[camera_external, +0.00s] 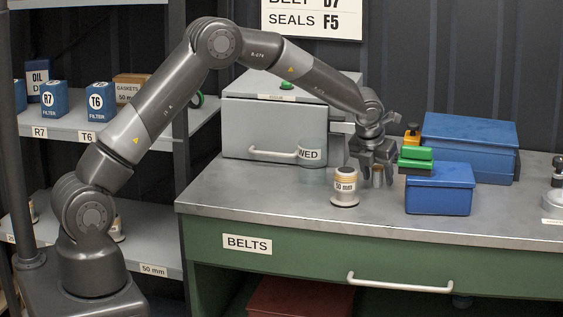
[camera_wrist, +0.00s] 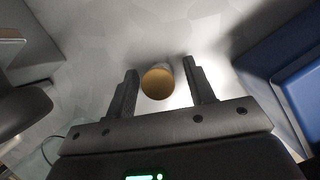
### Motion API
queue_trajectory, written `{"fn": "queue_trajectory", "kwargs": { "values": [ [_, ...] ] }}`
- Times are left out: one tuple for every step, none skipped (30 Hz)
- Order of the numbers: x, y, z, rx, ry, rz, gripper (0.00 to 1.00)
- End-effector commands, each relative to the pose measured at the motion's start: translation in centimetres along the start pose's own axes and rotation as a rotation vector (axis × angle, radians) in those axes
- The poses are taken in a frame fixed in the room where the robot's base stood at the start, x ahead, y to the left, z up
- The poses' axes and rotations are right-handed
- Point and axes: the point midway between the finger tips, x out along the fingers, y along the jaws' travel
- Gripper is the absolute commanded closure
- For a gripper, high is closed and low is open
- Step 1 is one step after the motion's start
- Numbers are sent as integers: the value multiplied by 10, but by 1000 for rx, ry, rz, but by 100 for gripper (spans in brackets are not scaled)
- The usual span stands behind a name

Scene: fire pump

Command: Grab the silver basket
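I see nothing that is clearly a silver basket. My gripper (camera_external: 376,178) points down low over the grey worktop. It is open in the wrist view (camera_wrist: 160,72), with a small upright cylinder (camera_wrist: 158,83) between its fingers. The cylinder has a round tan top and a pale side, and gaps show on both sides of it. In the external view the fingers mostly hide it. A round silver piece (camera_external: 553,206) is cut off by the right edge of the external view; I cannot tell what it is.
A white can with a "50 mm" label (camera_external: 345,187) stands just left of my gripper. A small blue box (camera_external: 440,191) with green blocks (camera_external: 415,154) beside its top is close on the right. A larger blue case (camera_external: 470,140) and a grey box (camera_external: 270,125) stand behind.

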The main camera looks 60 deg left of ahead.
Motion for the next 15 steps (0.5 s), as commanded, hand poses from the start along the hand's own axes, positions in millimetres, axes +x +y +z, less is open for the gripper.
{"fn": "queue_trajectory", "kwargs": {
  "values": [
    [0, 0, 0, 0, 0, 0, 55],
    [0, 0, 0, 0, 0, 0, 58],
    [0, 0, 0, 0, 0, 0, 61],
    [0, 0, 0, 0, 0, 0, 63],
    [0, 0, 0, 0, 0, 0, 66],
    [0, 0, 0, 0, 0, 0, 69],
    [0, 0, 0, 0, 0, 0, 72],
    [0, 0, 0, 0, 0, 0, 74],
    [0, 0, 0, 0, 0, 0, 77],
    [0, 0, 0, 0, 0, 0, 80],
    [0, 0, 0, 0, 0, 0, 82],
    [0, 0, 0, 0, 0, 0, 85],
    [0, 0, 0, 0, 0, 0, 88],
    [0, 0, 0, 0, 0, 0, 90],
    [0, 0, 0, 0, 0, 0, 94]
  ]
}}
